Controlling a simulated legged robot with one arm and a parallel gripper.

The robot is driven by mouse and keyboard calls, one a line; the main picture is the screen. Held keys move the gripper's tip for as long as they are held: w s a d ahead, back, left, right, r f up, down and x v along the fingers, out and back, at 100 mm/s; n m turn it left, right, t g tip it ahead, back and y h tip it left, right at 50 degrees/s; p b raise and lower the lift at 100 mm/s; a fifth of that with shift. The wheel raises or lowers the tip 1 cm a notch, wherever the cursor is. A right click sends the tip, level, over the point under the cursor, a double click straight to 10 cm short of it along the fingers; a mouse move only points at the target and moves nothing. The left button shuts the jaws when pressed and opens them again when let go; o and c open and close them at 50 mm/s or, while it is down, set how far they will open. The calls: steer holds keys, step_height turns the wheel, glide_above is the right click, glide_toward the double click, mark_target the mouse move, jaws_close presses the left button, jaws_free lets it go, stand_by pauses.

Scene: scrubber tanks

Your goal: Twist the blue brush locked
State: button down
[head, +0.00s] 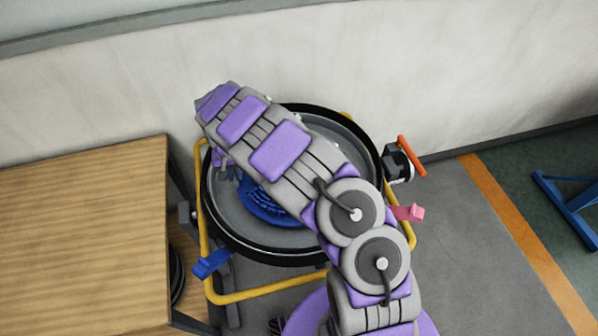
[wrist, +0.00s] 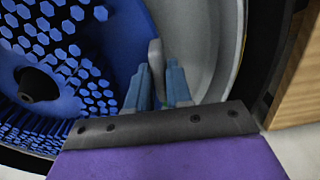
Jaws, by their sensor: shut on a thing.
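The blue brush (head: 262,205) lies inside the round tank (head: 222,238), partly hidden under my arm in the head view. In the wrist view the blue brush (wrist: 75,60) fills the left side, with pale hexagon marks and a dark cone at its centre. My gripper (wrist: 158,75) is at the brush's outer edge, near the tank's grey inner wall. Its two blue-grey fingers are shut on an upright grey tab (wrist: 155,56) between them. Where the tab joins the brush is hidden.
A yellow tube frame (head: 265,295) surrounds the tank. A blue lever (head: 212,263), a pink lever (head: 407,213) and an orange handle (head: 411,156) stick out around it. A wooden table (head: 80,230) stands close on the left; a pale wall is behind.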

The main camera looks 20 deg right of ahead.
steer(key=shift+w+d, duration=0.1)
steer(key=shift+w, duration=0.3)
steer(key=shift+w+d+m+b, duration=0.15)
steer(key=shift+w+m+b, duration=0.35)
steer(key=shift+w, duration=0.1)
steer(key=shift+w+d+m+b, duration=0.15)
steer(key=shift+w+m+b, duration=0.25)
steer(key=shift+w+m, duration=0.15)
steer(key=shift+w, duration=0.2)
steer(key=shift+w+d+m+b, duration=0.3)
steer(key=shift+w+m, duration=0.15)
steer(key=shift+w, duration=0.3)
steer(key=shift+w+d+m, duration=0.2)
steer(key=shift+w+m, duration=0.2)
steer(key=shift+w+d, duration=0.1)
steer(key=shift+w+d+m, duration=0.35)
steer(key=shift+w+m, duration=0.1)
steer(key=shift+w, duration=0.15)
steer(key=shift+w+d+m, duration=0.35)
steer(key=shift+w+m, duration=0.1)
steer(key=shift+w, duration=0.15)
steer(key=shift+w, duration=0.15)
